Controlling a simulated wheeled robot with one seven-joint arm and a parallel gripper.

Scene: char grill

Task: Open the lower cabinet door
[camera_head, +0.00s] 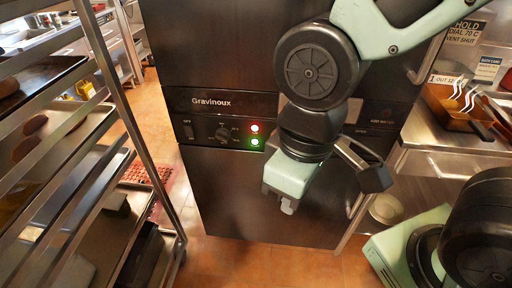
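The lower cabinet door (240,195) is a dark panel below the control strip of the tall Gravinoux cabinet. It looks shut. A pale metal handle (355,206) shows at its right edge, partly hidden by my gripper. My gripper (374,178) hangs in front of the right part of this door, with its dark finger end just above the visible part of the handle. I cannot tell whether it touches the handle. The gap between the fingers is not clear, and I see nothing held.
The upper cabinet door (225,45) is shut above the control strip (220,118), which has a knob and lit lamps. A metal tray rack (130,115) stands close on the left. A steel counter (450,165) stands on the right. Tiled floor (265,262) is clear in front.

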